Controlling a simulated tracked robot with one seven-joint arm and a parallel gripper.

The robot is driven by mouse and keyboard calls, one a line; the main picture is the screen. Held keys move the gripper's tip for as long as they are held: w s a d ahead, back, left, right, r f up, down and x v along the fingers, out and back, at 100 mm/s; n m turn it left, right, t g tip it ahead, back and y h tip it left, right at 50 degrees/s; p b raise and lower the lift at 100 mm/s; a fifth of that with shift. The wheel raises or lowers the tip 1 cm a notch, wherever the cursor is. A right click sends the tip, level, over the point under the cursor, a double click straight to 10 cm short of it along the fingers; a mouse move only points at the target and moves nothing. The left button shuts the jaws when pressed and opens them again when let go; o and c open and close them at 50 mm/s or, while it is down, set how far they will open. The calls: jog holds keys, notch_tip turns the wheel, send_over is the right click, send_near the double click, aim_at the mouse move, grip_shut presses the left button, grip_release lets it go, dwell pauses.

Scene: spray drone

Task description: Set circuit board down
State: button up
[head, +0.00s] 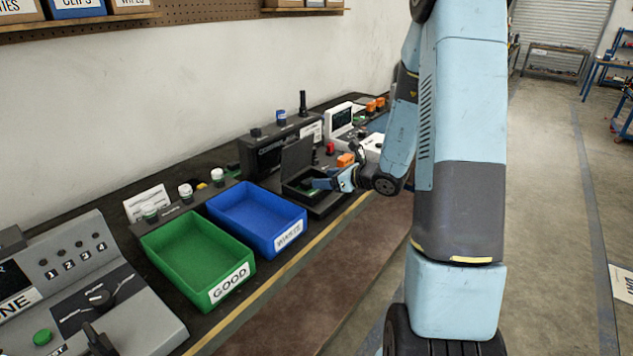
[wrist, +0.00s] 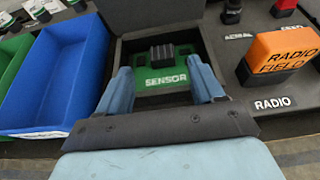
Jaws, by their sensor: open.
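The circuit board (wrist: 160,79) is green, labelled SENSOR, with a black ribbed block on top. It lies in a dark open box (wrist: 126,54) whose lid is raised. In the head view the box (head: 297,188) stands to the right of the blue bin, with a bit of green board (head: 309,187) showing inside. My gripper (wrist: 162,84) is open, with one blue finger on each side of the board's front part. The fingers appear apart from the board. In the head view my gripper (head: 318,183) reaches into the box from the right.
A blue bin (head: 284,239) labelled WASTE and a green bin (head: 229,287) labelled GOOD stand left of the box. An orange RADIO FIELD block (wrist: 284,52) stands close on the right. A black unit (head: 262,152) is behind. The aisle floor (head: 545,200) is clear.

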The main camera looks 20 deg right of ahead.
jog(key=v, duration=0.6)
jog(key=s+a+r+n+g, duration=0.7)
jog(key=s+a+r+n, duration=0.5)
jog(key=s+n, duration=0.35)
jog(key=s+d+r+n+t+h, duration=0.1)
jog(key=s+d+r+n+h, duration=0.1)
jog(key=s+r+n+h, duration=0.2)
jog(key=s+d+r+n+h, duration=0.3)
jog(key=s+r+n, duration=0.1)
jog(key=s+n, duration=0.4)
jog(key=shift+s+d+r+n+t+h, duration=0.3)
jog(key=shift+s+n+t+h, duration=0.1)
jog(key=shift+n, duration=0.25)
jog(key=shift+c, duration=0.2)
